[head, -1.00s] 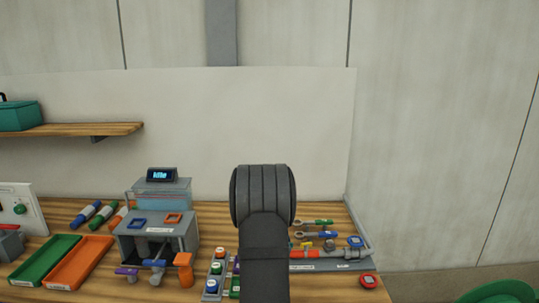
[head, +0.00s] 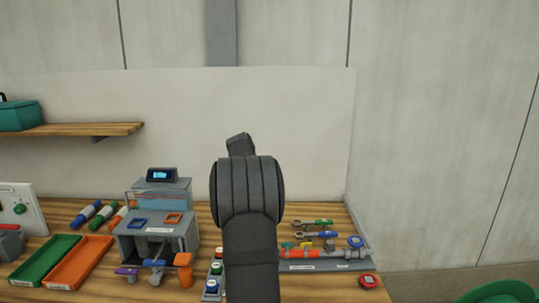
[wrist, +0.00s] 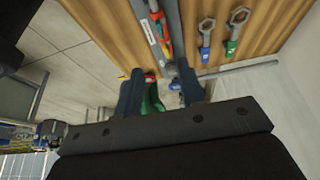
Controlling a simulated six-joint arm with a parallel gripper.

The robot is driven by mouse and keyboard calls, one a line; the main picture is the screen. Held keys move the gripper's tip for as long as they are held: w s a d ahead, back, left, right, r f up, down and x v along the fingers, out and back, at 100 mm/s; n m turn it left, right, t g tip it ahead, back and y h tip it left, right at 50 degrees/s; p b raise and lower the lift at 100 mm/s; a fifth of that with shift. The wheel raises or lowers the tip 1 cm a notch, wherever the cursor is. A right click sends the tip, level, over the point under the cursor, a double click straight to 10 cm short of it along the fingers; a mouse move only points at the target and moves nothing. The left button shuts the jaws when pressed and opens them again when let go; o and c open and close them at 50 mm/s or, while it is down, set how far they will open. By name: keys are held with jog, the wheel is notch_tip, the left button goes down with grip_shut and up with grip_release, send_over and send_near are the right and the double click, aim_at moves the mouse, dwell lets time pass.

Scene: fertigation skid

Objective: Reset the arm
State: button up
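My arm rises in the middle of the head view, and my gripper is hidden there behind my own links. In the wrist view my gripper (wrist: 161,98) shows as two dark blue fingers with a clear gap between them. It is open and nothing is held. The fingers appear to touch nothing.
On the bench stand a grey skid box with a display (head: 162,174), a green tray (head: 47,259), an orange tray (head: 80,262), a pipe run (head: 328,253), wrenches (head: 317,235) and a red gauge (head: 368,281). A wooden shelf (head: 75,130) hangs left. The upper wall area is free.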

jog(key=x, duration=1.5)
jog(key=shift+d+f, duration=0.15)
jog(key=n+t, duration=0.1)
jog(key=n, duration=0.3)
jog(key=shift+s, duration=0.2)
jog(key=n+t, duration=0.1)
jog(key=n, duration=0.1)
jog(key=n+y, duration=0.1)
jog(key=n, duration=0.1)
jog(key=shift+s+d+t, duration=0.1)
jog(key=shift+t, duration=0.3)
jog(key=n+t+y, duration=0.1)
jog(key=n, duration=0.3)
jog(key=shift+d+n, duration=0.1)
jog(key=shift+n, duration=0.2)
jog(key=shift+n+t+y, duration=0.3)
jog(key=shift+n+y, duration=0.6)
jog(key=shift+n, duration=1.1)
jog(key=shift+m+g+h, duration=0.25)
jog(key=shift+m+h, duration=0.3)
jog(key=shift+m, duration=0.95)
jog(key=shift+m+g+h, duration=0.25)
jog(key=shift+m+h, duration=0.3)
jog(key=shift+m, duration=0.95)
